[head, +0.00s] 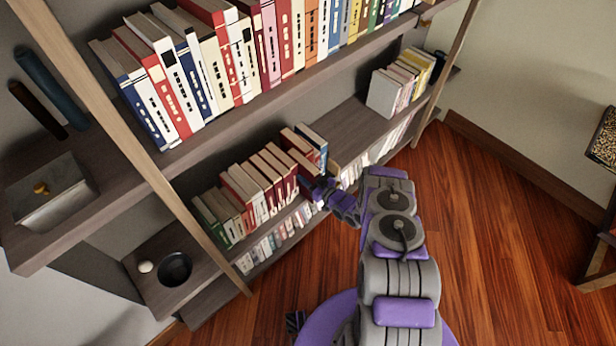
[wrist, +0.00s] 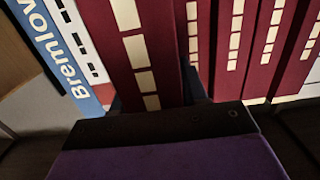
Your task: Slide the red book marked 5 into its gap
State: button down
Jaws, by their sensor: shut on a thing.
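My gripper (head: 312,187) is at the middle shelf, at the right end of a row of red books (head: 262,172). It is shut on a red book (head: 301,162) that sticks out past its neighbours. No number 5 is legible, and the gap cannot be made out clearly.
The upper shelf (head: 300,82) holds a long row of books above my arm. A wooden upright (head: 178,205) stands left of the red row. Bare shelf (head: 352,125) lies right of the blue books, before a pale group (head: 385,92). The wood floor (head: 490,220) is open.

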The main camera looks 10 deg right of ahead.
jog(key=shift+f, duration=0.1)
dwell(0.7)
jog(key=c, duration=0.5)
grip_release()
jog(key=shift+f, duration=0.1)
jog(key=p+v, duration=0.3)
jog(key=v, duration=1.4)
jog(key=shift+d, duration=0.15)
jog(key=shift+s, duration=0.15)
